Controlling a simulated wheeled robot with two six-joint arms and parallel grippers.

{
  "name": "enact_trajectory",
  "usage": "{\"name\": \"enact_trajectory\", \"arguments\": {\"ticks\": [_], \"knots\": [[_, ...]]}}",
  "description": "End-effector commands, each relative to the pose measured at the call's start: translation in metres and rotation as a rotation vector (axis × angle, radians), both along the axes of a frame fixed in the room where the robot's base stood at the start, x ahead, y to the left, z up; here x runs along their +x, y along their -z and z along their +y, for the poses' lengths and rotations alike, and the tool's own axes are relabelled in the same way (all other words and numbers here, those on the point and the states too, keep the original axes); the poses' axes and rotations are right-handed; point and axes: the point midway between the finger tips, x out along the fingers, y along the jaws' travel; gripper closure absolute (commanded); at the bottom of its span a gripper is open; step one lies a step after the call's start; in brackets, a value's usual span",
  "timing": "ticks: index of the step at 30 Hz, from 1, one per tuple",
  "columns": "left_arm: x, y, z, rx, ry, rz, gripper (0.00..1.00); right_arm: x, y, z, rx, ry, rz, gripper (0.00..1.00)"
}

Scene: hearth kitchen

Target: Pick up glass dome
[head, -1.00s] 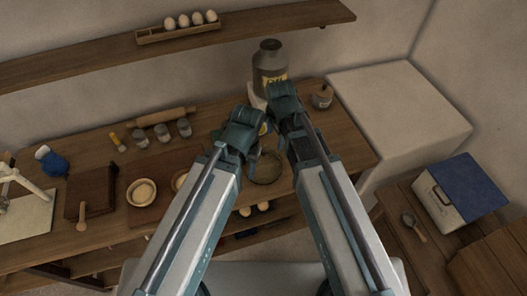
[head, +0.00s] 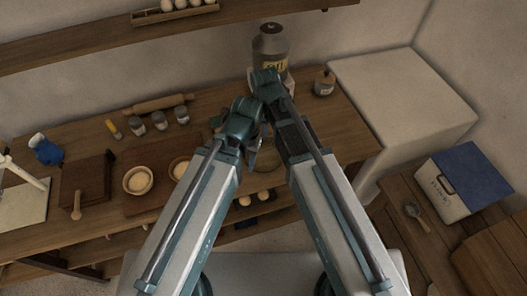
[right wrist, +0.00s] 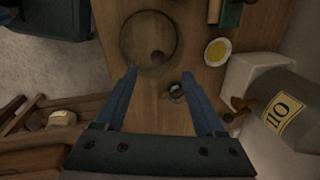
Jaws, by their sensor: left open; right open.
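The glass dome (right wrist: 148,40) shows in the right wrist view as a clear, dark round shape with a round knob, standing on the wooden counter. In the head view the dome (head: 268,160) is partly hidden between my two arms. My right gripper (right wrist: 160,73) is open and empty, its fingertips pointing toward the dome's near edge, with the dome beyond them. In the head view my right gripper (head: 267,78) is up near the oil can. My left gripper (head: 252,128) is open near the dome; its fingertips are hard to make out.
An oil can (head: 270,47) stands behind my right gripper, on a pale block. A small jar (head: 324,82) stands to its right. A small dark-topped item (right wrist: 175,92) lies between my right fingers in the picture. Bowls (head: 138,180) and boards fill the left counter.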

Motion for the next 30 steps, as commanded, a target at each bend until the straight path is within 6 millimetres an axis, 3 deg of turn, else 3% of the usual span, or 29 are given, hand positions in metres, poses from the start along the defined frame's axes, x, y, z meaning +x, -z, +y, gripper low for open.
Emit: {"name": "enact_trajectory", "arguments": {"ticks": [1,6,19,30], "knots": [[0.0,0.016,0.0,0.001,0.002,0.0,0.5,0.002,0.016,0.0,0.0,0.0,0.0,0.29],[0.0,0.039,0.0,0.001,0.006,0.0,0.5,0.007,0.039,0.001,0.0,0.0,0.0,0.29],[0.0,0.051,0.0,0.002,0.008,0.0,0.5,0.009,0.051,0.0,0.0,0.0,0.0,0.29],[0.0,0.094,0.0,0.002,0.006,0.0,0.5,0.015,0.094,-0.003,0.0,0.0,0.0,0.29]]}}
